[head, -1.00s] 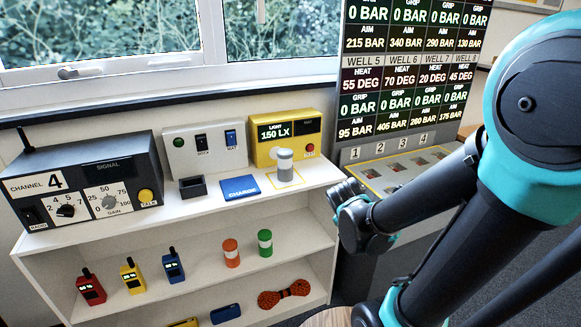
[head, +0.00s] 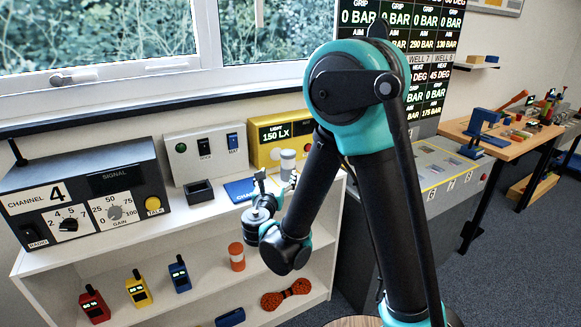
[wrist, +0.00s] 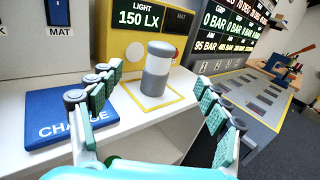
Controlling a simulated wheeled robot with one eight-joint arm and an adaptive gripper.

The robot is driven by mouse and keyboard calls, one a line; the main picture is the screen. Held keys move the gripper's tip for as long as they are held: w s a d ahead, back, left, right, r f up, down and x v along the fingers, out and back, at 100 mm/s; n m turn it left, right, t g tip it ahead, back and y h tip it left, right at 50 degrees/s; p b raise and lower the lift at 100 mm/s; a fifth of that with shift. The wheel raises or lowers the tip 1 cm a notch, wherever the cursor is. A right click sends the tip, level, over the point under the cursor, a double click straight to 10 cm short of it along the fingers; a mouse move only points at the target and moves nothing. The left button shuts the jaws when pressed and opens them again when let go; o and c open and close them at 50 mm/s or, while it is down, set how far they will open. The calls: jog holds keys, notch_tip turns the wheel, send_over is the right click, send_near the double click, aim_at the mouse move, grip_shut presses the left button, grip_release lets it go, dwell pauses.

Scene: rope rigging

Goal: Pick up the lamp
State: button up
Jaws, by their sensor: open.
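The lamp is a short upright cylinder with a white band between grey ends. It stands on the shelf top in a yellow-outlined square, in front of the yellow light box, in the wrist view (wrist: 157,72). In the head view the lamp (head: 287,161) is partly hidden by my gripper (head: 278,183). In the wrist view my gripper (wrist: 160,78) is open, with one padded finger to the left of the lamp and one to the right. The lamp stands beyond the fingertips, and I see no contact.
A blue CHARGE pad (wrist: 70,115) lies left of the lamp, close to the left finger. The yellow light box (wrist: 135,28) stands right behind the lamp. Radios and an orange-and-white cylinder (head: 236,256) stand on the lower shelf. A grey bench (head: 432,170) is to the right.

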jog(key=shift+w+d+f, duration=0.1)
jog(key=shift+w+d, duration=0.2)
jog(key=shift+w, duration=2.4)
jog(key=shift+w+d+f, duration=0.1)
jog(key=shift+w+d, duration=0.15)
jog(key=shift+w, duration=2.4)
jog(key=shift+w+d, duration=0.3)
jog(key=shift+w, duration=2.4)
grip_shut()
